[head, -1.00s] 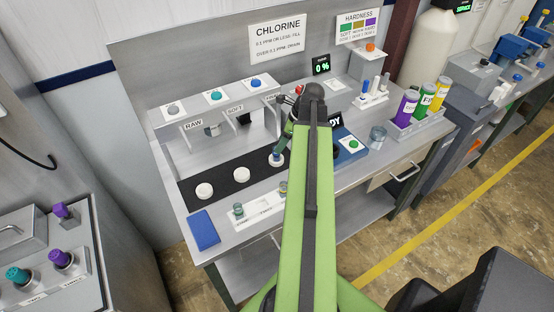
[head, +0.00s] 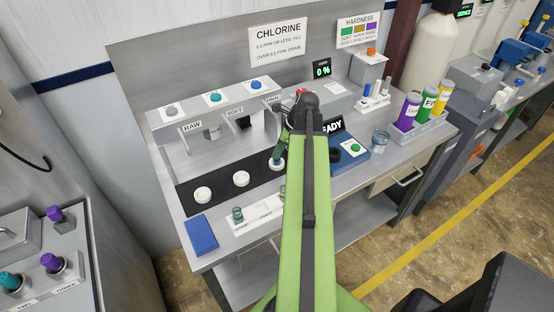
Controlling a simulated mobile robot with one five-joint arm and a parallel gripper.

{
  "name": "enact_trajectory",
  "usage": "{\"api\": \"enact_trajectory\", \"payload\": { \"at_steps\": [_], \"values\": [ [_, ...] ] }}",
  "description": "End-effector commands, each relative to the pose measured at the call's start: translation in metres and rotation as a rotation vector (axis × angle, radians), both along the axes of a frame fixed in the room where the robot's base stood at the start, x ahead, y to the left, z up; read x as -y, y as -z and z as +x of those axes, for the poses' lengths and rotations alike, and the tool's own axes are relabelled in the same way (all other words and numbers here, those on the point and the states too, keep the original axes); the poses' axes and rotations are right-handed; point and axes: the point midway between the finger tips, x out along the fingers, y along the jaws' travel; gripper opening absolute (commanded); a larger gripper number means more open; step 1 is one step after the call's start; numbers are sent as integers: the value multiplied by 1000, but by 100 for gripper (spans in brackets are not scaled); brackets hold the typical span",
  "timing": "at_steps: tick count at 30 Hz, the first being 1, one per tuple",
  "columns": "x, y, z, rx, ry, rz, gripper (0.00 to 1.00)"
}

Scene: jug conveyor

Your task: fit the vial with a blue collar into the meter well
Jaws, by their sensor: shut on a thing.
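My gripper (head: 282,146) points down over the right end of the black strip, and much of it is hidden behind my green arm. It is shut on a small dark thing with a blue band (head: 277,156), which looks like the vial with a blue collar; its lower end is unclear. The meter (head: 372,156) is a blue box with a READY display and a green button, right of my arm. Its dark round well (head: 336,153) shows partly beside the arm. My gripper is left of the well, apart from it.
A white holder (head: 262,213) with clear vials (head: 238,213) lies at the bench front, partly behind my arm. White discs (head: 240,179) sit on the black strip (head: 222,186). A glass beaker (head: 380,138) and a bottle rack (head: 424,128) stand right of the meter. A blue pad (head: 201,233) lies front left.

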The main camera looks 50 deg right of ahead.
Motion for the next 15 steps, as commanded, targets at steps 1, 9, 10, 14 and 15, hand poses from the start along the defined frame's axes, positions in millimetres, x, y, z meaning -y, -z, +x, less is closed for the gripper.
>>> {"api": "enact_trajectory", "payload": {
  "at_steps": [1,9,10,14,15],
  "values": [
    [0,0,0,0,0,0,0],
    [1,-1,-1,0,1,0,0],
    [1,-3,-1,0,1,0,0],
    [1,-14,-1,0,1,0,0],
    [1,-19,-1,0,1,0,0]
  ]
}}
